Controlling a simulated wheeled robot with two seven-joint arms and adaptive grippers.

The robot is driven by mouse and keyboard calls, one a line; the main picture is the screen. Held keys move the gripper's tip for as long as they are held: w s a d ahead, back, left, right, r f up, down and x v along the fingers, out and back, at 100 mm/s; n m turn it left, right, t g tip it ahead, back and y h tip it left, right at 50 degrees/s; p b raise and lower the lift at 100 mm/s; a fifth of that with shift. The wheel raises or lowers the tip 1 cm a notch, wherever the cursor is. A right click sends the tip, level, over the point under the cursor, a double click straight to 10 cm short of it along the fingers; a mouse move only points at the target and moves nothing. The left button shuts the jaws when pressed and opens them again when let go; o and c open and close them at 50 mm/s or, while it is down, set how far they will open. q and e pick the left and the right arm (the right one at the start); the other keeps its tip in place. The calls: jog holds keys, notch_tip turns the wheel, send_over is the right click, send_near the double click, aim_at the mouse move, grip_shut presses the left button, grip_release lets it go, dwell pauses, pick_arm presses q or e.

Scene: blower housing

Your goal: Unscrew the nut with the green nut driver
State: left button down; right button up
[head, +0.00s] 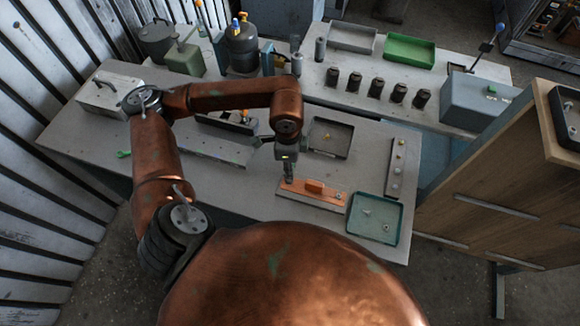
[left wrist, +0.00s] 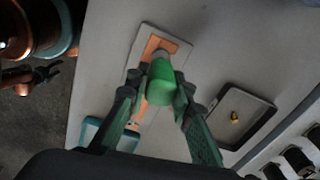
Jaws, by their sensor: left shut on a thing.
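My left gripper (head: 288,168) is above the left end of an orange plate (head: 325,194) on the workbench, with the arm reaching in from the left. In the left wrist view its two fingers are shut on the green nut driver (left wrist: 160,84), and the driver's grey tip points toward the orange plate (left wrist: 154,44). I cannot tell whether the tip touches the plate. The nut is hidden or too small to make out. The plate carries a raised orange block (head: 314,186) and a small fastener at its right end. My right gripper is not in view.
A teal tray (head: 352,228) with small parts is right of the plate. A dark tray (head: 315,146) holding a yellow piece is behind it. A narrow grey strip (head: 394,184) with small pieces lies at right. The bench's front left is mostly clear.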

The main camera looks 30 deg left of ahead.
pick_arm(q)
jog(key=shift+r+p, duration=0.55)
jog(key=shift+r, duration=0.55)
jog(key=shift+r, duration=0.1)
notch_tip(320, 180, up, 5)
jog(key=p, duration=0.3)
jog(key=shift+f, duration=0.2)
